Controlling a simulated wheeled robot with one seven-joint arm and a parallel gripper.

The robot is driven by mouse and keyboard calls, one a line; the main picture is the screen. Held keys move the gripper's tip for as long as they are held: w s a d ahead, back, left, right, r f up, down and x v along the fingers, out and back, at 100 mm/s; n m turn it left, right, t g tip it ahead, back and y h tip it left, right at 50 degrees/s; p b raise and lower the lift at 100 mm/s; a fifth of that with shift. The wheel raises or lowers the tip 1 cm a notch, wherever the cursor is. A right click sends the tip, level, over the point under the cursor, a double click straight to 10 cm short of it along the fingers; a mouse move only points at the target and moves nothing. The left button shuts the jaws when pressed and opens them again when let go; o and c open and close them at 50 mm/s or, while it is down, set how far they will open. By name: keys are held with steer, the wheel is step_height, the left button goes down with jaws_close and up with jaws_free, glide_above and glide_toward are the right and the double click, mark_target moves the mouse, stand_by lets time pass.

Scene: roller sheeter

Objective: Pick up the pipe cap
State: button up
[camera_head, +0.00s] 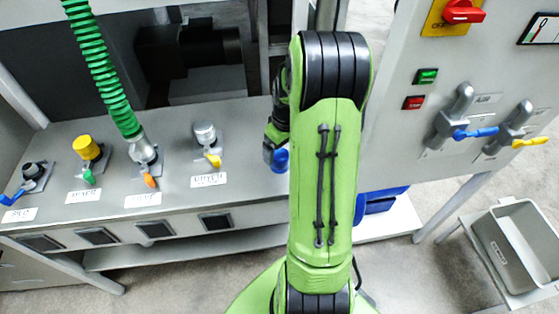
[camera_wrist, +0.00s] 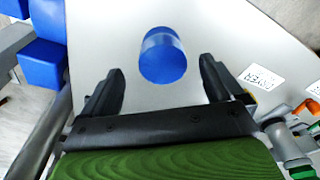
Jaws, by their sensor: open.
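The pipe cap (camera_wrist: 163,56) is a short blue cylinder on the pale grey counter top. In the wrist view it stands just beyond and between my fingertips, apart from both. My gripper (camera_wrist: 161,70) is open and empty, with one black finger on each side of the cap's line. In the head view my green arm hides most of the gripper and the counter there. A blue patch (camera_head: 280,159) beside the arm seems to be the cap, partly covered.
Pipe stubs with coloured valve levers stand on the counter to the left, one with a yellow cap (camera_head: 86,148) and one with a green coiled hose (camera_head: 100,65). Blue bins (camera_head: 380,201) sit lower behind my arm. A grey bin (camera_head: 520,245) is at right.

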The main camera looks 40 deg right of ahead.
mark_target(280, 154)
steer(key=f, duration=0.1)
steer(key=f+b, duration=0.1)
steer(key=f, duration=0.1)
steer(key=w+f, duration=0.1)
steer(key=f, duration=0.1)
steer(key=shift+a+f+b, duration=0.15)
steer(key=shift+b, duration=0.2)
steer(key=shift+s, duration=0.1)
steer(key=shift+c, duration=0.8)
steer(key=c, duration=1)
